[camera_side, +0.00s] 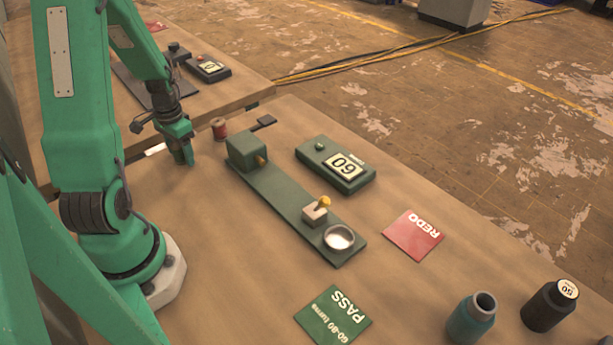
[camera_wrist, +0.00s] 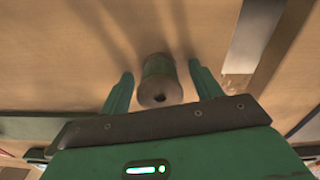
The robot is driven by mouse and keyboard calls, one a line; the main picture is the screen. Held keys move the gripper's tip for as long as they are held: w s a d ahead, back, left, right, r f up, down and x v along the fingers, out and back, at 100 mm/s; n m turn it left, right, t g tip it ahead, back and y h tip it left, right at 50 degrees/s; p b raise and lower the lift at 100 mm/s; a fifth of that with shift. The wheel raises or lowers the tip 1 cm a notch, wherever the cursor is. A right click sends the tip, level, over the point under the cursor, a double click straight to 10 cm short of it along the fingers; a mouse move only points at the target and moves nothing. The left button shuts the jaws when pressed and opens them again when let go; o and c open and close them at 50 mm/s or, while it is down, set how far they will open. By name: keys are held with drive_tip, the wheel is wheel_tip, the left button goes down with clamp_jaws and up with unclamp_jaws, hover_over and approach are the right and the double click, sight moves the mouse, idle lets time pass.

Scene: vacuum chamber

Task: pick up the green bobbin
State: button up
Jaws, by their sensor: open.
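The green bobbin (camera_wrist: 159,72), with brownish end flanges and a dark centre hole, shows in the wrist view between the two green fingers of my gripper (camera_wrist: 161,75). Gaps show on both sides of it, so the fingers stand open around it without a visible grip. In the side view my gripper (camera_side: 184,158) points down, low over the table's left part. I cannot make out the green bobbin there; the fingers seem to hide it.
A reddish spool (camera_side: 220,129) stands just right of my gripper. Beyond it are a green winding fixture (camera_side: 290,205) and a counter box (camera_side: 336,166). Bare table lies in front of the fixture.

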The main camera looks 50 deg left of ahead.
drive_tip(key=c, duration=1)
drive_tip(key=shift+c, duration=0.2)
drive_tip(key=shift+r, duration=0.15)
drive_tip(key=shift+r, duration=0.85)
wheel_tip(320, 180, up, 2)
drive_tip(key=shift+r, duration=0.1)
drive_tip(key=w+d+r, duration=0.4)
drive_tip(key=d+r, duration=0.2)
drive_tip(key=d, duration=0.5)
drive_tip(key=shift+r, duration=0.4)
